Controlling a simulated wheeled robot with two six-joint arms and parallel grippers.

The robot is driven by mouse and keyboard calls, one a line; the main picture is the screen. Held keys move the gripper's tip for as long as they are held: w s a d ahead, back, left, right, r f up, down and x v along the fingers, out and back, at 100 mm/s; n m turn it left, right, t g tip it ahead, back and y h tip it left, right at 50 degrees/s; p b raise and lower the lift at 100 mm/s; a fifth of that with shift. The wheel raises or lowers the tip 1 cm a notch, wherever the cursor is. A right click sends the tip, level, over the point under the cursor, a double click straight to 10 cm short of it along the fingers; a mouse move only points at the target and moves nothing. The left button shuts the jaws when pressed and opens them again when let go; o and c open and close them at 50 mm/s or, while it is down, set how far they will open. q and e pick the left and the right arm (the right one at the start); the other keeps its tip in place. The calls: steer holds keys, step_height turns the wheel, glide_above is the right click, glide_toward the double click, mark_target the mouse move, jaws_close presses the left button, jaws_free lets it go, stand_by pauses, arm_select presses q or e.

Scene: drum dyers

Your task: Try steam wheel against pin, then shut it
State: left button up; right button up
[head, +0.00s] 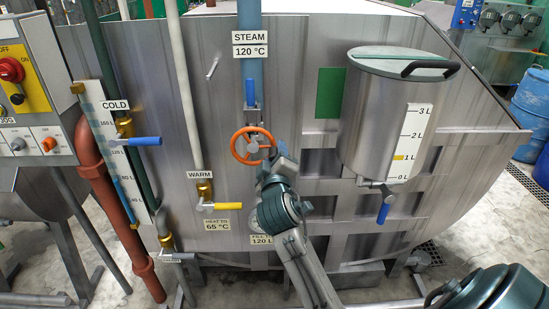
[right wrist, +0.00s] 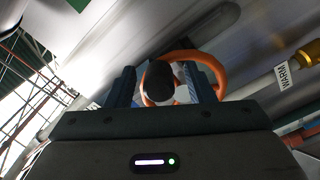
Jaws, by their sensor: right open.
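The orange steam wheel (head: 233,146) is on the vertical blue pipe under the "STEAM 120 °C" label (head: 250,45). My right gripper (head: 268,158) is at the wheel's lower right and covers part of the rim. In the right wrist view, the open fingers (right wrist: 160,88) stand on either side of a dark round-ended piece (right wrist: 159,76), with the orange rim (right wrist: 183,55) behind and around it. I cannot tell whether the fingers touch it, or whether it is the pin. A blue lever (head: 250,93) stands upright on the pipe above the wheel. My left gripper is not in view.
A blue cold lever (head: 145,141) and a yellow warm lever (head: 228,206) are left of the wheel. A steel measuring vessel (head: 375,120) with a blue-handled tap (head: 383,213) projects at the right. A control box (head: 30,100) is at the far left.

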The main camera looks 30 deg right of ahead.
steer(key=shift+w+d, duration=0.2)
steer(key=shift+w, duration=0.1)
jaws_close()
steer(key=shift+r+n+p, duration=0.5)
steer(key=shift+n+p, duration=0.1)
steer(key=shift+p, duration=0.55)
steer(key=shift+f, duration=0.1)
jaws_free()
